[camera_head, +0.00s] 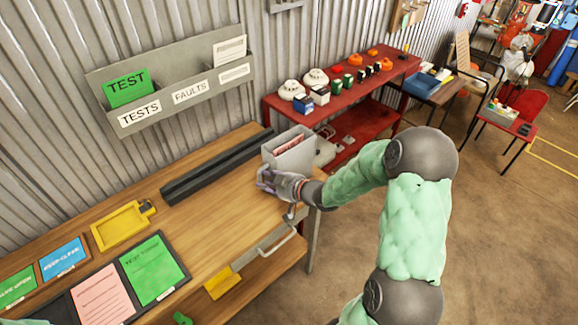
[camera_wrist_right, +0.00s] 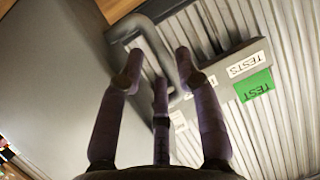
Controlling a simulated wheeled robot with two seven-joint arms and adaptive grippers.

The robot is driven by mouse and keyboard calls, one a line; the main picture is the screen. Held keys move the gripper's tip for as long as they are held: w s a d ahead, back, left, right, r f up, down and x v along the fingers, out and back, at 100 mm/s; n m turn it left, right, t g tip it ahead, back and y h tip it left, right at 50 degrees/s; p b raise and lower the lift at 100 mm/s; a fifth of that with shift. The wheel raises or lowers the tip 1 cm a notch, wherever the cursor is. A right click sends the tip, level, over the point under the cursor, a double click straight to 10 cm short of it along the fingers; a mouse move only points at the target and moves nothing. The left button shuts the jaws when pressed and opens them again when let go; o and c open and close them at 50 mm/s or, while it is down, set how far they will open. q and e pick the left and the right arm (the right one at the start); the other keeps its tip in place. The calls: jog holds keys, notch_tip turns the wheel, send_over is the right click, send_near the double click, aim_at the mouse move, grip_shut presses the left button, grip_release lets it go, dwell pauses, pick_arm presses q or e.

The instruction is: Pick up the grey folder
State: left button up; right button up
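The grey folder (camera_head: 291,150) looks like an upright, open-topped grey box with reddish papers inside, at the far right end of the wooden bench. My right gripper (camera_head: 268,183) is low at its near left side. In the right wrist view, the grey folder (camera_wrist_right: 62,75) fills the left part, with a grey loop handle (camera_wrist_right: 133,27) on it. There, my right gripper's (camera_wrist_right: 160,72) fingers are spread around the handle area, with their tips apart. I cannot tell whether they touch the handle. My left gripper is not in view.
The wooden bench (camera_head: 225,205) holds a dark rail (camera_head: 218,165), a yellow tray (camera_head: 120,224) and coloured cards. A grey wall rack (camera_head: 165,104) holds a green TEST card (camera_head: 128,88). A red table (camera_head: 345,120) with detectors stands behind the folder.

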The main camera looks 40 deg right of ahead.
aim_at(261, 179)
jog(key=x, duration=0.3)
jog(key=shift+f+b, duration=0.15)
jog(key=shift+b, duration=0.15)
grip_shut()
